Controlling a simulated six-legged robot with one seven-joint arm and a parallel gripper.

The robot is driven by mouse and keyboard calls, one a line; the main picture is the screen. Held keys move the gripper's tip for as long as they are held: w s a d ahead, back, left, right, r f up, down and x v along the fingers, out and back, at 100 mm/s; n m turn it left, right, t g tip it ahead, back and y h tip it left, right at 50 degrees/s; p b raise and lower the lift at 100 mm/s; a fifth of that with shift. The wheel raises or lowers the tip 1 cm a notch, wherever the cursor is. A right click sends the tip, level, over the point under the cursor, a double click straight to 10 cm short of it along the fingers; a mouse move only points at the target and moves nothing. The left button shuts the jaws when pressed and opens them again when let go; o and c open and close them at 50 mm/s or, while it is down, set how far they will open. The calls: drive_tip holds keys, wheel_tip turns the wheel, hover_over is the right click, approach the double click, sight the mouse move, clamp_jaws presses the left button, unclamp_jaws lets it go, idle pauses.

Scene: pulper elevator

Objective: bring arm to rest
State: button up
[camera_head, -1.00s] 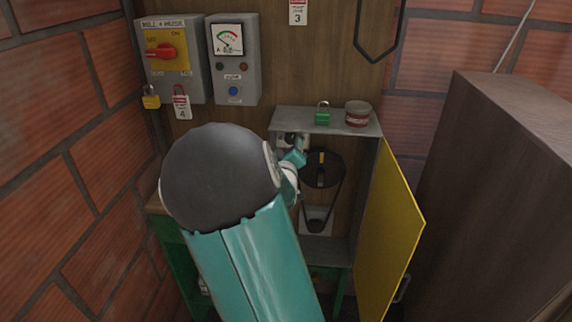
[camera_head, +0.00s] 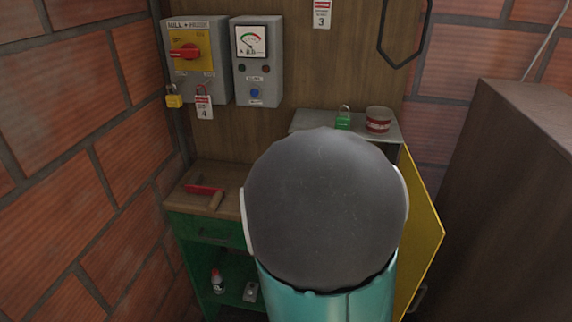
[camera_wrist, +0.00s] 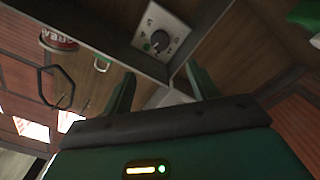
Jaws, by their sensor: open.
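My gripper (camera_wrist: 161,88) shows in the wrist view with its two dark green fingers apart and nothing seen between them. Beyond the fingertips is a pale plate with a dark round knob (camera_wrist: 160,41). In the head view my grey arm joint and teal link stand before the open cabinet (camera_head: 306,122). They hide my gripper and the cabinet's inside. The cabinet's yellow door (camera_head: 421,235) hangs open to the right.
A green padlock (camera_head: 343,121) and a red-banded tin (camera_head: 378,119) stand on the cabinet top. A bench (camera_head: 222,172) at left holds a red-headed tool (camera_head: 205,191). A switch box (camera_head: 196,60) and a meter box (camera_head: 257,62) hang above. A brown block (camera_head: 515,200) stands right.

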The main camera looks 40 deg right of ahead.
drive_tip(key=w+a+y, duration=0.2)
drive_tip(key=a+y, duration=1)
drive_tip(key=a, duration=0.8)
drive_tip(key=s+a+r+n+g+y, duration=0.1)
drive_tip(key=s+a+g, duration=0.4)
drive_tip(key=s+a, duration=0.7)
drive_tip(key=s+r+y, duration=0.1)
drive_tip(key=s, duration=0.3)
drive_tip(key=shift+a+r+g, duration=0.2)
drive_tip(key=shift+a+g, duration=0.1)
drive_tip(key=shift+g, duration=0.1)
drive_tip(key=shift+s, duration=0.1)
drive_tip(key=c, duration=0.5)
